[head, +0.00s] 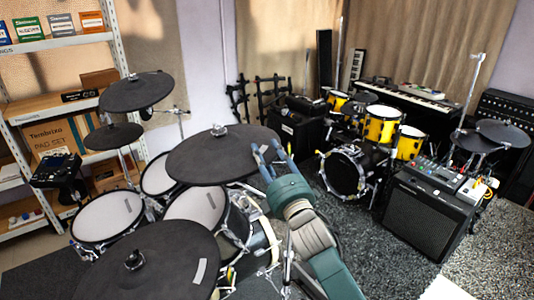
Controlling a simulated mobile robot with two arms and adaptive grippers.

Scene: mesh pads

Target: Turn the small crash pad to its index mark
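Several black cymbal pads stand over an electronic drum kit; no readable label tells which is the small crash pad. A wide black pad (205,158) with a silver centre nut is in the middle. My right gripper (267,148) is at this pad's right edge, its two blue fingers spread apart with a gap between them. A small pale patch shows between the fingertips. I cannot tell whether the fingers touch the pad. Other black pads are at the upper left (130,92), below it a smaller one (112,137), and at the front (140,268). My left gripper is not in view.
Mesh drum pads (103,216) lie under and left of the cymbals. A wooden-boxed shelf (50,119) stands at the left. A black amplifier (425,217), a yellow drum kit (382,125) and a keyboard (410,93) stand at the right. Grey carpet is clear between the kits.

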